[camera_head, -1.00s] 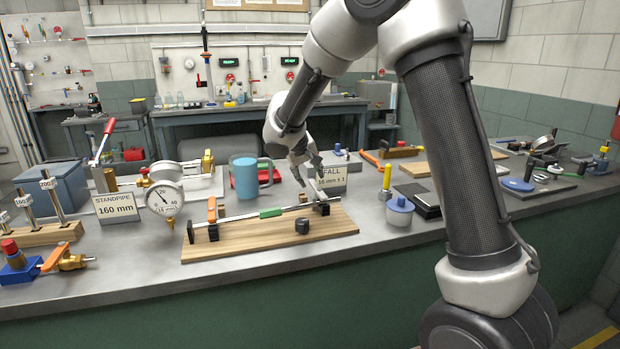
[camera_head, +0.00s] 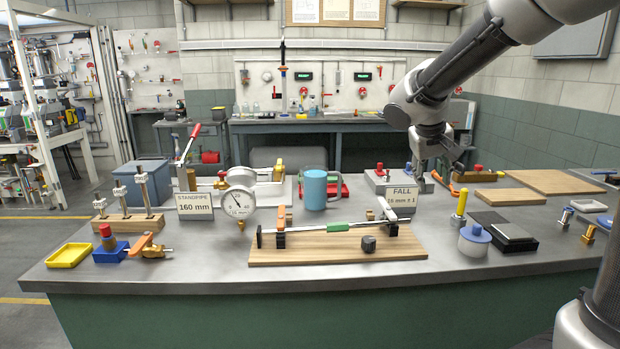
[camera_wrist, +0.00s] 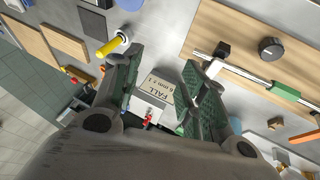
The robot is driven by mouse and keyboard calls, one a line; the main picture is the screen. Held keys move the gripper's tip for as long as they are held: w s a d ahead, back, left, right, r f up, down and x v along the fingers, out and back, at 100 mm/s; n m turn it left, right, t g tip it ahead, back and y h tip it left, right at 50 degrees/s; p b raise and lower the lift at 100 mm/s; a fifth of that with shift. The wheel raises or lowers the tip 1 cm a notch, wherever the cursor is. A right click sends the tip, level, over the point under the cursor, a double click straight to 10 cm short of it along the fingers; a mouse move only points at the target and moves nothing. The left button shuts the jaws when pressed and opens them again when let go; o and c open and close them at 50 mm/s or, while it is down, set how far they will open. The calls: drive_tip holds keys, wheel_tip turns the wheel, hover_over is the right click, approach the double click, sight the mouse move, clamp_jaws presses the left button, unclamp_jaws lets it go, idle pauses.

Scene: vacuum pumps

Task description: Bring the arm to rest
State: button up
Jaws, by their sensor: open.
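My gripper (camera_head: 437,178) is raised above the back right part of the bench, behind the FALL sign (camera_head: 401,198). In the wrist view my gripper (camera_wrist: 163,70) has its two green-padded fingers well apart, with nothing held between them. The FALL sign (camera_wrist: 158,88) shows below, in the gap between the fingers. My arm reaches in from the upper right of the head view, bent with the gripper pointing down.
A wooden board (camera_head: 335,247) with a rail and green piece lies in front. A blue-lidded pot (camera_head: 474,240) and yellow-handled tool (camera_head: 460,205) stand right.

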drive_tip(key=s+d+y, duration=0.1)
drive_tip(key=s+y, duration=0.1)
drive_tip(key=s, duration=1.1)
drive_tip(key=s+d+y, duration=0.1)
drive_tip(key=s+d, duration=0.1)
drive_tip(key=s, duration=1.1)
drive_tip(key=shift+s+d+y, duration=0.3)
drive_tip(key=shift+s+y, duration=0.1)
